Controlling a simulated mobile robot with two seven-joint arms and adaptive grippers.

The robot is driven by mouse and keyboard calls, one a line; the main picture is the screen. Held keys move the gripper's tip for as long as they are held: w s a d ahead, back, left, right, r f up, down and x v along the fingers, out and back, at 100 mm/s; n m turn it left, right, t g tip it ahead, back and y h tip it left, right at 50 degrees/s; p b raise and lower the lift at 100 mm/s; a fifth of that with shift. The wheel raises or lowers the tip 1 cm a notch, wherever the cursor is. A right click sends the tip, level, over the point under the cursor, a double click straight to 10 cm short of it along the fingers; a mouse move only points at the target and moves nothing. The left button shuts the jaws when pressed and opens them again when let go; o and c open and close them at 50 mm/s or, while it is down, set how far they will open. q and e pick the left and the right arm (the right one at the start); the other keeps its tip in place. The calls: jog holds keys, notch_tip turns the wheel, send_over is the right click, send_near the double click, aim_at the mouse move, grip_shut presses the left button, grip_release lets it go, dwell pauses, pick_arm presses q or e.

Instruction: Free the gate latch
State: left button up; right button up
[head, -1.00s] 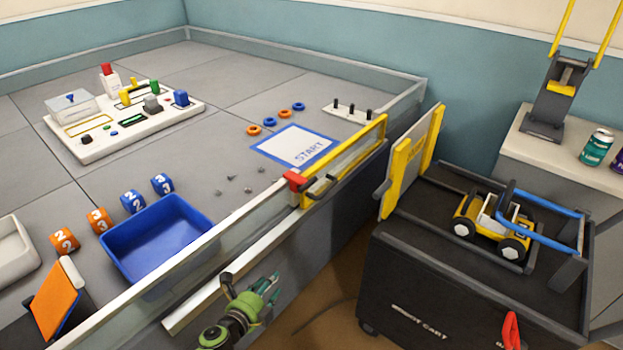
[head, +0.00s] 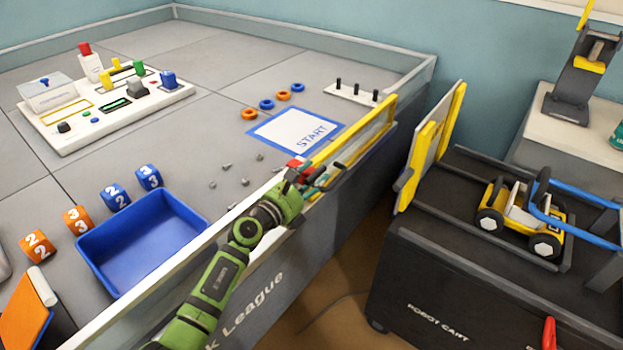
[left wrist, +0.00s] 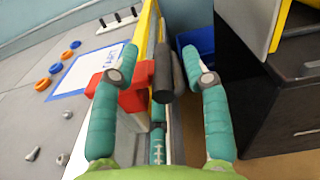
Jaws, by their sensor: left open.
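The yellow-framed gate (head: 362,133) stands in the field's side wall, beside the START mat. The red latch block (head: 297,163) sits at the gate's near end, partly hidden by my left gripper (head: 322,176). In the left wrist view the red block (left wrist: 132,99) lies beside and partly behind the left finger. A dark rounded handle (left wrist: 163,75) stands between the two teal fingers of my left gripper (left wrist: 159,55). The gripper is open, with a gap between the right finger and the handle. Contact at the left finger cannot be told. My right gripper is not in view.
The field wall's white top rail (head: 165,268) runs below my left arm. A blue bin (head: 140,240) and number cubes lie inside the field. The black robot cart (head: 440,290) stands right of the gate, with floor between.

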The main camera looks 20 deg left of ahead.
pick_arm(q)
jog(key=shift+w, duration=0.15)
grip_shut()
jog(key=shift+r, duration=0.15)
